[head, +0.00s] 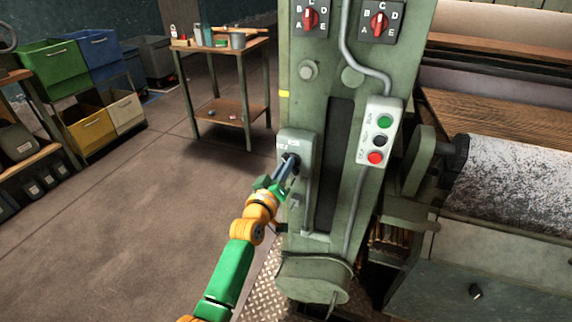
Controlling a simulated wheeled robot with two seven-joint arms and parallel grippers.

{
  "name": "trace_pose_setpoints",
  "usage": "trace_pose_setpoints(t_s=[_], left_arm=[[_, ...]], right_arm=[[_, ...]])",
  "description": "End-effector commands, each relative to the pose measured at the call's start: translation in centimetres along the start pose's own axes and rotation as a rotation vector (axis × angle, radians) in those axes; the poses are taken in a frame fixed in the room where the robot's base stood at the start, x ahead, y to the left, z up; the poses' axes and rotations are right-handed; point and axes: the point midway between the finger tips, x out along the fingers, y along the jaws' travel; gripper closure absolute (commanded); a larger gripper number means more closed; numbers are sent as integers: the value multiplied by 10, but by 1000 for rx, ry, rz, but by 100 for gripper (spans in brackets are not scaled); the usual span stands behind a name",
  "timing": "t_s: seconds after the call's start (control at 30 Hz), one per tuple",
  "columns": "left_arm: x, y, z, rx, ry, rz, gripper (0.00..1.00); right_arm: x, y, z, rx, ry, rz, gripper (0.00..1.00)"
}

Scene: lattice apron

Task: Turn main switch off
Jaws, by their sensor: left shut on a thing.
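A grey-green switch box (296,137) with small labels is mounted on the front left of the machine's green column. I take it to be the main switch; the labels are too small to read. My left gripper (291,163) reaches up from below to the lower front of this box and is shut there on the switch handle. The jaws and arm hide most of the handle, so I cannot tell its exact position. My right gripper is out of view.
A control box (379,133) with green, black and red buttons is right of the switch. Two red rotary knobs (310,19) (379,24) sit above. A fabric roller (505,185) is at the right. A small table (232,118) and bins stand behind left; the floor is clear.

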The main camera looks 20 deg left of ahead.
Motion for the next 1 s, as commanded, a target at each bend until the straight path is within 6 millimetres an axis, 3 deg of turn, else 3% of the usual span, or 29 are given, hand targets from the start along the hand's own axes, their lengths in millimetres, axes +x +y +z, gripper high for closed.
trace_pose_setpoints(t_s=[0.6,1.0], left_arm=[[0,-7,3,-576,-2,-3,100],[0,-9,5,-847,-2,-2,100]], right_arm=[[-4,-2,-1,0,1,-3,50],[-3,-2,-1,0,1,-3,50]])
